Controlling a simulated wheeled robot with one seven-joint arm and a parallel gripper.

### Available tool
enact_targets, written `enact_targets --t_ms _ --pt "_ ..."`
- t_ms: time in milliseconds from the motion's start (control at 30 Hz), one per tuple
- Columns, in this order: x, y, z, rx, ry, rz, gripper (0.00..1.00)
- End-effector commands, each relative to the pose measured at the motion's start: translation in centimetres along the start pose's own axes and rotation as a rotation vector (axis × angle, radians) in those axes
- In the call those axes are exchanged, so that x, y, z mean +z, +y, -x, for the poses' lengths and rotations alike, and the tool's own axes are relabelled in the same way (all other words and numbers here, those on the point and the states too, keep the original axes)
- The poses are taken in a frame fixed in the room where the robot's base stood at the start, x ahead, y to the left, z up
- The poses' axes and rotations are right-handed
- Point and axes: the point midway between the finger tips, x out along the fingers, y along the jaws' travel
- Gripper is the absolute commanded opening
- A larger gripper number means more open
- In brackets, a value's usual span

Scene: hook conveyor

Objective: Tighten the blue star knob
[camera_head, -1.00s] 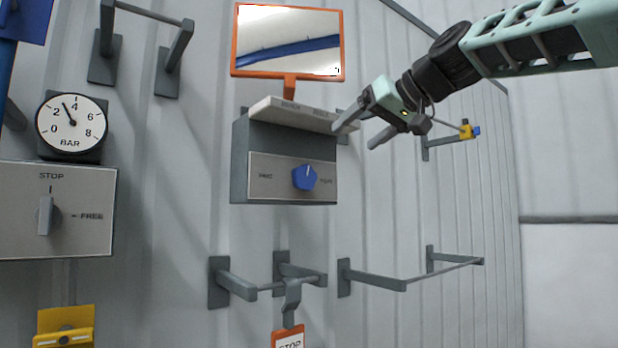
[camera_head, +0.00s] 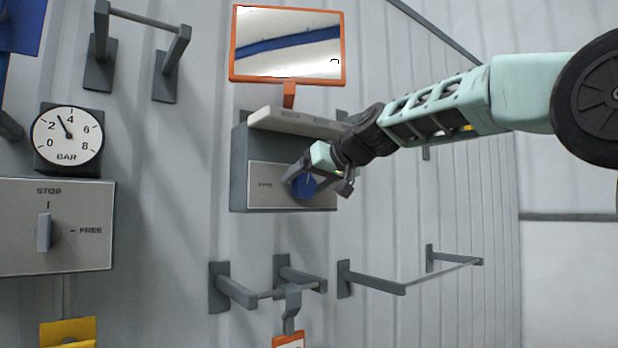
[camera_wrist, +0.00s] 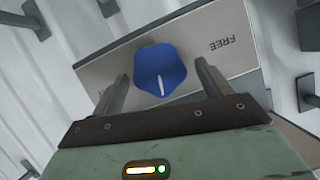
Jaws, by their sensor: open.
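The blue star knob (camera_head: 304,186) sits on the light front plate of a grey box (camera_head: 240,160) on the wall. In the head view my gripper (camera_head: 315,186) is at the knob and covers part of it and the right side of the plate. In the wrist view the knob (camera_wrist: 160,70) lies between and just beyond the two open fingers (camera_wrist: 160,85), with a white line on its face pointing toward my gripper. The fingers stand one on each side with gaps, and I see no contact. The word FREE is printed on the plate beside it.
A light ledge (camera_head: 295,121) juts out above the knob, close to my wrist. An orange-framed mirror (camera_head: 288,79) is above that. Grey rails (camera_head: 375,283) stick out below. A pressure gauge (camera_head: 67,136) and a switch panel (camera_head: 80,258) are at the left.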

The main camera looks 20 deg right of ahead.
Motion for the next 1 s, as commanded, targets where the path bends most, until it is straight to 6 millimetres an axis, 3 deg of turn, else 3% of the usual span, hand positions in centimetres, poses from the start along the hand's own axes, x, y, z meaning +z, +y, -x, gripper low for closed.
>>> enact_targets --t_ms 267,433,767,1000 --pt "0.00 -0.02 -0.13 0.000 0.000 0.000 0.78" --pt "0.00 -0.01 -0.12 0.000 0.000 0.000 0.33" --pt "0.07 0.11 -0.14 -0.010 0.002 -0.025 0.33" --pt "0.28 0.39 -0.24 -0.055 0.002 -0.137 0.33"
